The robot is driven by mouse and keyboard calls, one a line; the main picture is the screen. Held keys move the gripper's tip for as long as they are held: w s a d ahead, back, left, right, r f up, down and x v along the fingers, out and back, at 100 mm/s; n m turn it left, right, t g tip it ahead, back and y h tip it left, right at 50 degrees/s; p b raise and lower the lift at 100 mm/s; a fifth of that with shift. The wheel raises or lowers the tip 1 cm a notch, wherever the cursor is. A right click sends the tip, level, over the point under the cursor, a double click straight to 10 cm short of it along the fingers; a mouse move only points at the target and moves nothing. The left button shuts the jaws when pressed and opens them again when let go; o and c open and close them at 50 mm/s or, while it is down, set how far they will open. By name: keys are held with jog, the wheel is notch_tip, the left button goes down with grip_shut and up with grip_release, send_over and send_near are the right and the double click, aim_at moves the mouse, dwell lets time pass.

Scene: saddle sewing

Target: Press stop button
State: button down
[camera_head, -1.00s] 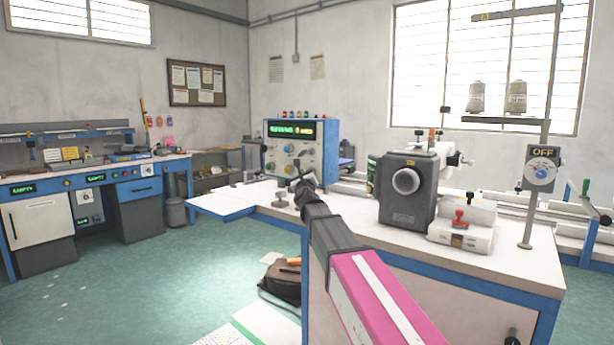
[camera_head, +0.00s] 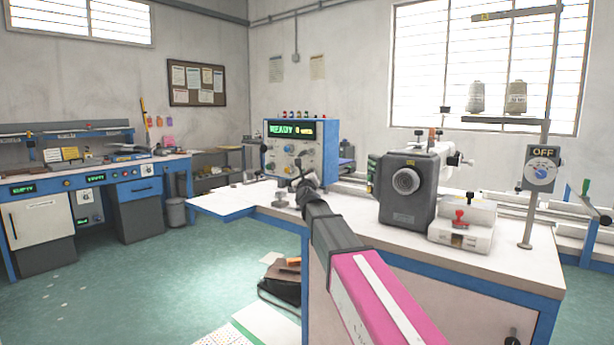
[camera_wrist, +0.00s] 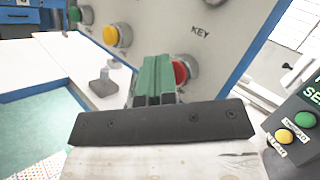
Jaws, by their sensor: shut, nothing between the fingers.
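The control box (camera_head: 322,155) stands on the workbench, with a lit green display (camera_head: 290,130) reading "READY" and more text too small to tell. In the wrist view its panel fills the top, with a round red button (camera_wrist: 181,72) in a pale ring, below the word "KEY". A yellow button (camera_wrist: 112,36) and a green button (camera_wrist: 75,14) sit to its left. My gripper (camera_wrist: 155,62) is shut and empty, its green fingers beside and partly over the red button; I cannot tell whether they touch it. In the head view my gripper (camera_head: 302,180) is in front of the box's lower part.
The white workbench top (camera_head: 232,199) lies under the box. A pole carries an "OFF" dial box (camera_head: 541,168). A brown bag (camera_head: 283,283) lies on the floor.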

jog(key=shift+s, duration=0.1)
jog(key=shift+s+a, duration=0.55)
jog(key=shift+s, duration=0.1)
jog(key=shift+s, duration=0.1)
jog(key=shift+s+a, duration=1.55)
jog(key=shift+s, duration=0.3)
jog(key=s+d+f+n+g+y, duration=0.1)
jog(key=s+d+f+n+g, duration=0.2)
jog(key=f+n, duration=0.5)
jog(key=s+d+f+n+g+y, duration=0.1)
jog(key=s+d+f+n+g, duration=0.25)
jog(key=f, duration=0.75)
jog(key=s+d+f+n+g+y, duration=0.15)
jog(key=f+n+g, duration=0.35)
jog(key=f, duration=0.5)
jog(key=s+d+f+n+g+h, duration=0.2)
jog(key=s+d+f+n+g, duration=0.3)
jog(key=s+d+f, duration=0.3)
jog(key=s+d+f+n+g+h, duration=0.3)
jog(key=s+d+f+n+g, duration=0.2)
jog(key=s+d+f+n, duration=0.3)
jog(key=s+f, duration=0.4)
jog(key=s, duration=0.4)
jog(key=shift+d+f, duration=0.2)
jog(key=shift+d, duration=0.05)
